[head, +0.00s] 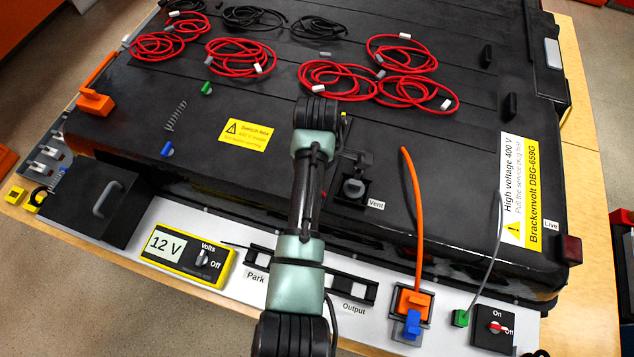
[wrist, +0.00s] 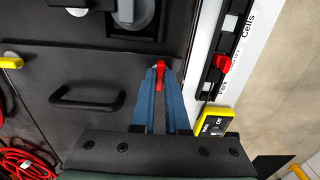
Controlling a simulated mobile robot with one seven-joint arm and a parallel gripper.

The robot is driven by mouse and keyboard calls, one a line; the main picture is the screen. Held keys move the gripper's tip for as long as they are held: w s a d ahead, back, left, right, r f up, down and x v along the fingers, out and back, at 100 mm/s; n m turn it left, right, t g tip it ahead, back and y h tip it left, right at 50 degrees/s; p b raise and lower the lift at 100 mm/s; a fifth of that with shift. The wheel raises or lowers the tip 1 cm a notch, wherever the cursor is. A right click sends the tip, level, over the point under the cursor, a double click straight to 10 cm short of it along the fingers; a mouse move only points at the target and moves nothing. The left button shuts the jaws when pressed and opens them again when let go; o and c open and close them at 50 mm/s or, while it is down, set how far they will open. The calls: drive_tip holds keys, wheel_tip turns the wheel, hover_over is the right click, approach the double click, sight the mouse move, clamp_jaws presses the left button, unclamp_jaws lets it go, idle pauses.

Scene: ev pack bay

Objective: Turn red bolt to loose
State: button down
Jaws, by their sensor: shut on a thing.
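The red bolt (wrist: 160,72) shows in the wrist view as a small red piece on the edge of a dark panel. My gripper (wrist: 158,80) has its two blue fingers closed around it at their tips. The fingers hide part of the red bolt, so I cannot tell its exact turn. In the head view my arm covers this spot, and neither the gripper's fingers nor the bolt can be made out clearly.
A black handle (wrist: 85,98) stands left of my fingers, and a round grey knob (wrist: 135,10) lies beyond them. A rail with a red slider (wrist: 223,63) runs to the right. Red cable coils (head: 240,57) lie across the pack top. A yellow meter (head: 188,252) reads 12 V.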

idle(0.3)
drive_tip(key=c, duration=0.9)
unclamp_jaws()
drive_tip(key=shift+r, duration=0.15)
drive_tip(key=shift+r, duration=0.4)
wheel_tip(320, 180, up, 12)
drive_tip(key=p, duration=0.3)
drive_tip(key=shift+p, duration=0.35)
